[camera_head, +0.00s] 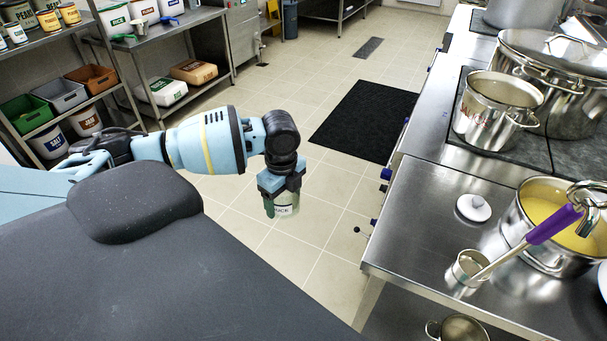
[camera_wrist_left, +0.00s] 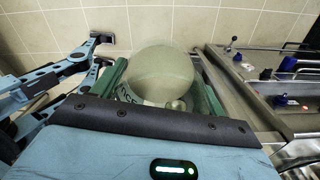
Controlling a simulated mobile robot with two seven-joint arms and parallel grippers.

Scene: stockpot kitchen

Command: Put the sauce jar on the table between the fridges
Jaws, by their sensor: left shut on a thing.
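The sauce jar (camera_head: 284,206) is a pale, whitish jar with a partly readable dark label. It hangs below my left gripper (camera_head: 281,185) over the open tiled floor, left of the counter. My left gripper is shut on it, and the fingers hide its upper part. In the left wrist view the jar (camera_wrist_left: 160,72) sits between the two green fingers, its rounded pale surface facing the camera.
A steel counter (camera_head: 430,220) at the right holds pots, a white lid (camera_head: 473,208) and a purple-handled ladle (camera_head: 553,223). Shelves at the left hold bins and tubs. A black mat (camera_head: 365,120) lies on the floor; the aisle between is clear.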

